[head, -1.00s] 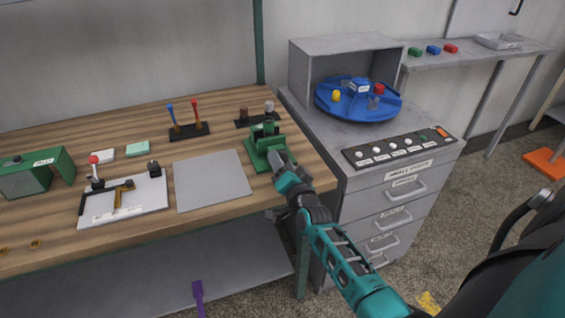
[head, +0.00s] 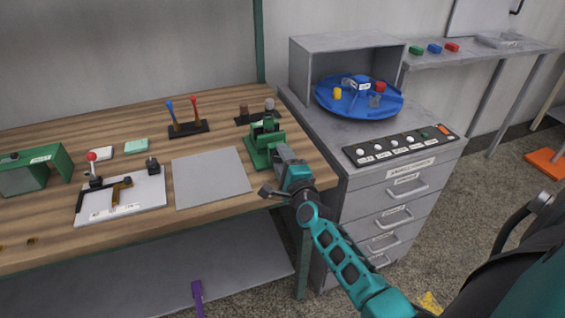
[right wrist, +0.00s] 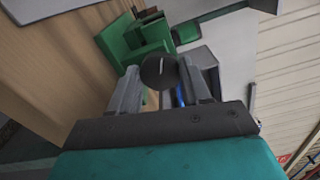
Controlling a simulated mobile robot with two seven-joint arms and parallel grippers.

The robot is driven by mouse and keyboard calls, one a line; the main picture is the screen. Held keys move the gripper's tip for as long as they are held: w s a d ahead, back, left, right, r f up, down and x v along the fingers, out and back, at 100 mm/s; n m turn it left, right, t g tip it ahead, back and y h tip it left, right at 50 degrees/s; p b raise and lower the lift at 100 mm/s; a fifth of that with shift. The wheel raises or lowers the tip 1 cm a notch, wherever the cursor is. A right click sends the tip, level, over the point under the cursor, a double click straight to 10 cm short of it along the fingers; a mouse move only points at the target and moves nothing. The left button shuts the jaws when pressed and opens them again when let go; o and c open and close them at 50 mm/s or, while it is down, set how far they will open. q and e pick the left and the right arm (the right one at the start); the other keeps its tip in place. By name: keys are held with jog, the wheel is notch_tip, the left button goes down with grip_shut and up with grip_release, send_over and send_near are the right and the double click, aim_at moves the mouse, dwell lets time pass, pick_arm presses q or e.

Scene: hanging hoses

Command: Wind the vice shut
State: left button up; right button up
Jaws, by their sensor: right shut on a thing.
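The green vice (head: 262,150) stands near the right front corner of the wooden bench. It also shows in the right wrist view (right wrist: 133,40), tilted in the picture. A dark round knob (right wrist: 159,71) with a white line on its face sits at the near side of the vice. My right gripper (head: 281,153) reaches in from the front right, and in the right wrist view its two fingers (right wrist: 165,80) are shut on the knob, one on each side. The gripper hides the knob in the head view. The jaw gap of the vice is hard to make out. My left gripper is not in view.
A grey mat (head: 210,180) lies left of the vice, with a lever-gate board (head: 108,205) beyond it. A rack with blue and red handles (head: 188,128) stands behind. A drawer cabinet (head: 400,165) with a blue turntable (head: 350,105) stands close on the right.

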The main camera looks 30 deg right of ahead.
jog(key=m+b, duration=0.1)
jog(key=m, duration=0.3)
jog(key=shift+m, duration=1.3)
jog(key=o, duration=1.1)
jog(key=shift+c, duration=0.2)
jog(key=b+v, duration=0.1)
jog(key=v, duration=1.2)
jog(key=shift+d, duration=0.1)
